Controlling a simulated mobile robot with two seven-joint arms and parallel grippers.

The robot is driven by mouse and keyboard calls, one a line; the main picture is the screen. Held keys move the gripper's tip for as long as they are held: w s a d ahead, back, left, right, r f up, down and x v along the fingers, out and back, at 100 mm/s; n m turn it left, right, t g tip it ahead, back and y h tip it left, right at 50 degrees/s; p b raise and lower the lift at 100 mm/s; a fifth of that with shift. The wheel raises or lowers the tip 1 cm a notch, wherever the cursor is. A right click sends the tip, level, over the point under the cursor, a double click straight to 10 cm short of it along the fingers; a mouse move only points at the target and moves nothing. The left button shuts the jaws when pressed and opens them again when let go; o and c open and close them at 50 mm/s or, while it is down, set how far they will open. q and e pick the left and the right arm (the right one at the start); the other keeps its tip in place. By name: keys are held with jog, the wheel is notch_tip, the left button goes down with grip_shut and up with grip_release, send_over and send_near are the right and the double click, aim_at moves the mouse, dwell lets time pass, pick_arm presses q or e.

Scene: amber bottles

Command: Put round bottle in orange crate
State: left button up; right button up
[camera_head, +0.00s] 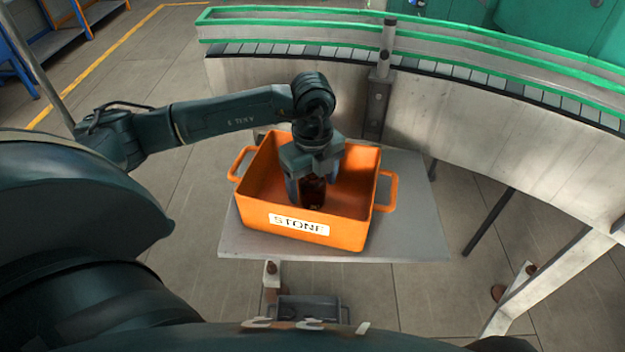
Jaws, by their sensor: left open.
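The orange crate (350,233) stands on a grey table and bears a label reading "STONE". My left gripper (310,192) points down inside the crate, near its middle. A dark amber bottle (313,193) is inside the crate between the gripper's fingers. The fingers are open around it. The gripper hides the bottle's upper part, and I cannot tell whether its base touches the crate floor. My right gripper is not in view.
The grey table (415,215) has bare room to the right of the crate. A curved conveyor (470,75) with green rails runs behind the table and to the right. A small grey tray (308,309) sits low in front of the table.

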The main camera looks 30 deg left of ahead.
pick_arm(q)
jog(key=shift+r, duration=0.15)
notch_tip(320, 180, up, 12)
dwell(0.4)
dwell(0.5)
